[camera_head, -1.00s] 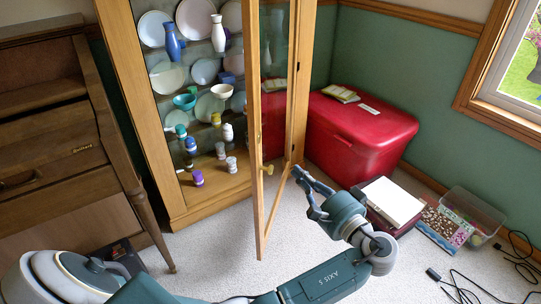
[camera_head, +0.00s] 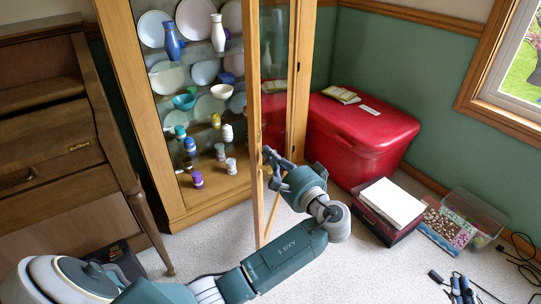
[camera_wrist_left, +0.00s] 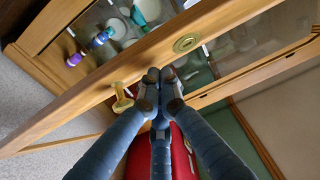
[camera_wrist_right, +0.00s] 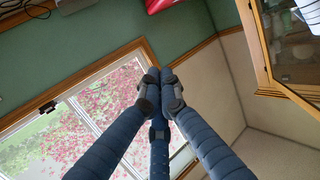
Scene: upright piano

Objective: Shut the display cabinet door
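The wood-framed glass display cabinet door (camera_head: 254,95) stands open, jutting out toward me from the right side of the display cabinet (camera_head: 128,80). My left gripper (camera_head: 268,154) is at the door's right, outer side, near its free edge. In the left wrist view, its fingertips (camera_wrist_left: 160,76) are together with nothing between them, at the door frame (camera_wrist_left: 95,85); I cannot tell if they touch. The brass knob (camera_wrist_left: 122,98) is beside the fingers, outside their grip. My right gripper (camera_head: 462,290) is low at the right; its fingertips (camera_wrist_right: 160,76) are together and empty.
Plates, vases and small cups (camera_head: 196,180) fill the cabinet shelves. A red chest (camera_head: 360,130), a box with a white top (camera_head: 392,202) and a clear bin (camera_head: 478,212) stand right of the door. A piano (camera_head: 55,150) is left. Cables lie on the floor.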

